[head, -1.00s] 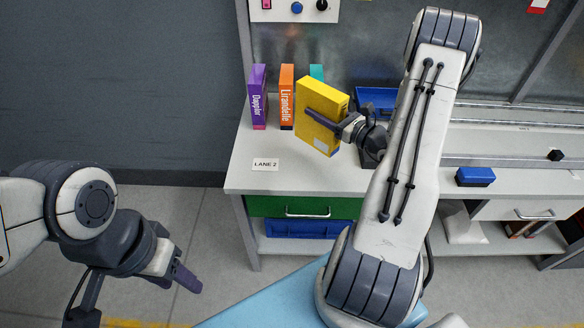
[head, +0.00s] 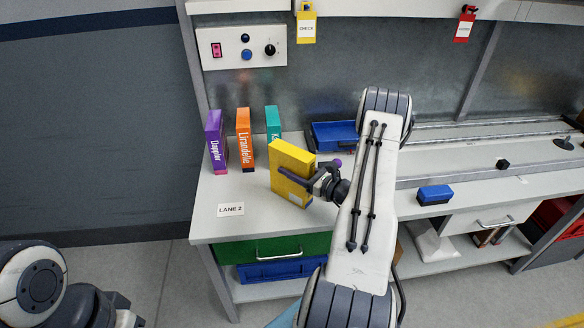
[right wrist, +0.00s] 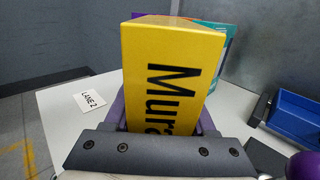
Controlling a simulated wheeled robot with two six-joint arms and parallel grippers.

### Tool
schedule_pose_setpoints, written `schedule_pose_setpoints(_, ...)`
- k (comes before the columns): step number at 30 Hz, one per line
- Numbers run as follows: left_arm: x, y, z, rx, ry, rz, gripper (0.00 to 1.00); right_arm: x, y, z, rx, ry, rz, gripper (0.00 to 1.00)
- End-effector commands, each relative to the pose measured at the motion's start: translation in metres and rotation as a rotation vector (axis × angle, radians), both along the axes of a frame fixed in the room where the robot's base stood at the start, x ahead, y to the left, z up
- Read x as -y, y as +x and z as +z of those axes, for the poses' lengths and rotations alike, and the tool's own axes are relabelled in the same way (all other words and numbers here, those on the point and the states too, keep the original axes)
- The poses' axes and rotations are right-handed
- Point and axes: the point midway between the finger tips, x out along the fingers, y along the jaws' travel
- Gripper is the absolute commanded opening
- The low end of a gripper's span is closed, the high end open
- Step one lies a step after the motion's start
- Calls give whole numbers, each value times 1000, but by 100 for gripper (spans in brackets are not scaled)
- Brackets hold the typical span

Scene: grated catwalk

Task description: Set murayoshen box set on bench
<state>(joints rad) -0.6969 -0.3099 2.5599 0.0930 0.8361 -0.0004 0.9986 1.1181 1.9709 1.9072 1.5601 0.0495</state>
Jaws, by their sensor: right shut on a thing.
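The yellow murayoshen box (head: 290,170) stands upright at the left end of the bench (head: 330,232), in front of a row of boxes. My right gripper (head: 300,183) is shut on it from the right side. I cannot tell whether its base touches the bench top. In the right wrist view the box (right wrist: 172,85) stands between the fingers, with "Mura" in black letters on the face toward me; the rest of the name is hidden. My left gripper (head: 122,312) is partly cut off at the bottom left, and its fingers do not show clearly.
Behind stand a purple box (head: 215,142), an orange box (head: 245,140) and a teal box (head: 272,123). A LANE 2 card (head: 231,209) lies at the front left.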

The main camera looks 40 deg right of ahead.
Motion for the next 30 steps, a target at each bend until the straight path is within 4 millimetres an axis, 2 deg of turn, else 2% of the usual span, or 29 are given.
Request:
schedule_pose_setpoints(9, 0, 0, -5, 0, 0, 0, 50, 0, 0, -4, 3, 0, 0, 0)
schedule_pose_setpoints(10, 0, 0, -3, 0, 0, 0, 50, 0, 0, -3, 0, 0, 0, 68)
schedule_pose_setpoints(11, 0, 0, -3, 0, 0, 0, 50, 0, 0, -3, 0, 0, 0, 79)
schedule_pose_setpoints(12, 0, 0, -3, 0, 0, 0, 50, 0, 0, -3, 0, 0, 0, 86)
schedule_pose_setpoints(24, 0, 0, 0, 0, 0, 0, 50, 1, -2, 1, 0, 0, -2, 86)
schedule_pose_setpoints(30, 0, 0, -10, 0, 0, 0, 50, 11, -37, -2, 0, 1, -7, 86)
